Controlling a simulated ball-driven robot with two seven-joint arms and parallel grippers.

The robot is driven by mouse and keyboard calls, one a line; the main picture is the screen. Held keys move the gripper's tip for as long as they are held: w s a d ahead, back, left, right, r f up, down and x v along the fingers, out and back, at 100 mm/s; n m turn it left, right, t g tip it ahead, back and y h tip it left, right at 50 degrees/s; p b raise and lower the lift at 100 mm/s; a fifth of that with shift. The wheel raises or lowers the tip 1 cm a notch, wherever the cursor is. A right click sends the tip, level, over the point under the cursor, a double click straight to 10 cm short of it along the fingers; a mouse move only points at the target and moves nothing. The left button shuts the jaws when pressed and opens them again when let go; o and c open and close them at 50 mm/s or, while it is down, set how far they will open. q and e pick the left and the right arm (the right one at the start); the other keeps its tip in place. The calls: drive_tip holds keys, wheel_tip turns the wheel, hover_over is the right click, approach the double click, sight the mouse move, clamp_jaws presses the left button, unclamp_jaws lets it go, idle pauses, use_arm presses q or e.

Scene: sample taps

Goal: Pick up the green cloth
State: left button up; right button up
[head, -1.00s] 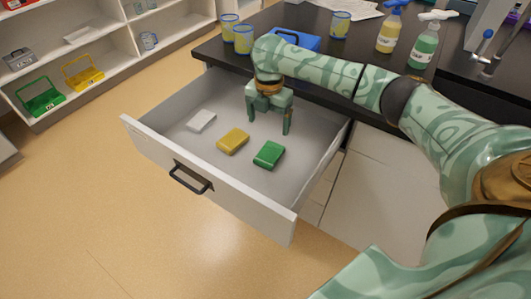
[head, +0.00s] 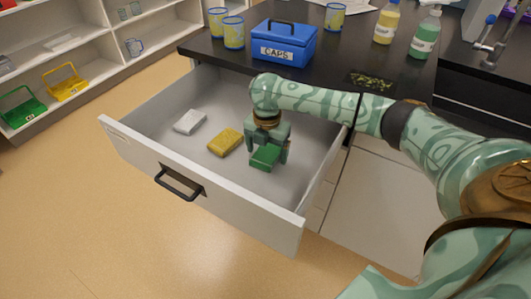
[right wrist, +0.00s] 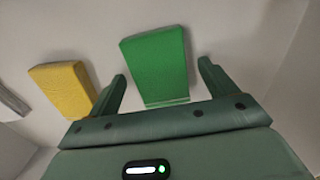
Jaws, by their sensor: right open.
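The green cloth (head: 264,158) is a small folded block lying in the open drawer, at the right of a row of cloths. In the head view my right gripper (head: 267,157) is down in the drawer directly above and around it and hides part of it. In the right wrist view the green cloth (right wrist: 157,65) sits between and just beyond the two open fingers of my right gripper (right wrist: 162,85). I cannot tell how high the fingertips are above it. My left gripper is not in view.
A yellow cloth (head: 225,142) and a white cloth (head: 190,121) lie to the left in the drawer (head: 238,187). The drawer walls stand around them. A blue CAPS box (head: 284,46), yellow-blue cups (head: 234,34) and bottles (head: 425,35) stand on the dark counter behind.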

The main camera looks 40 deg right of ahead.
drive_tip(key=c, duration=1.1)
drive_tip(key=shift+o, duration=0.2)
drive_tip(key=shift+r, duration=0.1)
